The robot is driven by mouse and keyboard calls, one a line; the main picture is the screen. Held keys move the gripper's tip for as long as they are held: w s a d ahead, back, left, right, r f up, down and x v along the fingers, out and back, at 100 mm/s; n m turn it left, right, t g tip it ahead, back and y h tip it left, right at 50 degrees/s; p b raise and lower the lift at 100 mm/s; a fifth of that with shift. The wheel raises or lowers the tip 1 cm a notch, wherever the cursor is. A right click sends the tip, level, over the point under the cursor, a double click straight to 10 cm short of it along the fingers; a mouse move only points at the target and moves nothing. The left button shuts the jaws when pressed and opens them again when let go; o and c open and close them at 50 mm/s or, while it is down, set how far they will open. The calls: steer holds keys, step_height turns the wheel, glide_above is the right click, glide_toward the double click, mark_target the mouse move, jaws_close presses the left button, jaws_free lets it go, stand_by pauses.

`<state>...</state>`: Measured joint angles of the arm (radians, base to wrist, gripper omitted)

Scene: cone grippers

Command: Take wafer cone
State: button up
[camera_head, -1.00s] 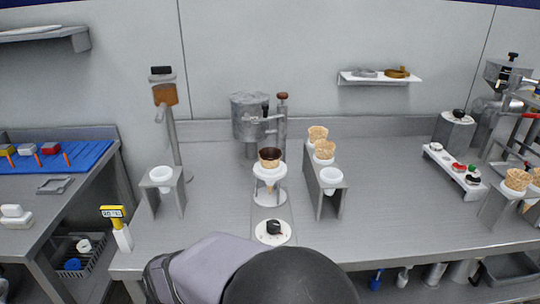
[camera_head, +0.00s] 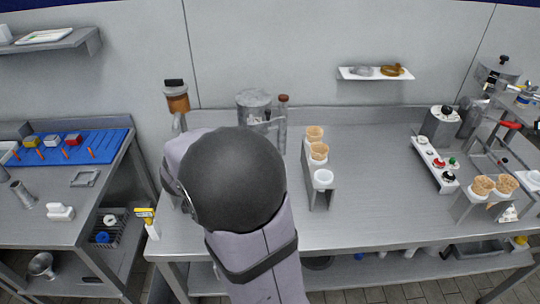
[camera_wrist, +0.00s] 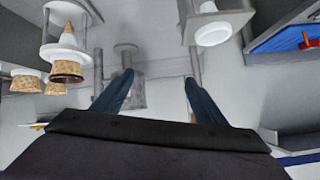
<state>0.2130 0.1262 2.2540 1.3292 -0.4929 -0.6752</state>
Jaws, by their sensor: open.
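Wafer cones (camera_head: 315,132) and (camera_head: 319,151) stand in a grey holder right of my arm in the head view, with a white cup (camera_head: 323,178) at its front. Two more cones (camera_head: 483,185) sit in a holder at far right. In the wrist view, which looks upside down, a wafer cone (camera_wrist: 68,72) hangs through a white ring stand (camera_wrist: 66,52) at left, with other cones (camera_wrist: 25,82) beside it. My gripper (camera_wrist: 160,88) is open and empty, apart from these cones. In the head view my arm hides the gripper and the ring stand.
In the wrist view another white cup (camera_wrist: 212,33) is in a holder at upper right. A metal machine (camera_head: 254,104) stands behind my arm. The counter (camera_head: 385,190) between is clear.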

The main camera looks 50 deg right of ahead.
steer(key=s+d+r+m+g+h+p, duration=0.3)
steer(key=s+d+g+h, duration=0.2)
steer(key=s+d, duration=0.45)
steer(key=d+f+b, duration=0.2)
steer(key=d+f, duration=0.7)
steer(key=d, duration=0.1)
steer(key=shift+m+b, duration=0.3)
steer(key=shift+b, duration=0.05)
steer(key=shift+f, duration=0.1)
steer(key=c, duration=0.8)
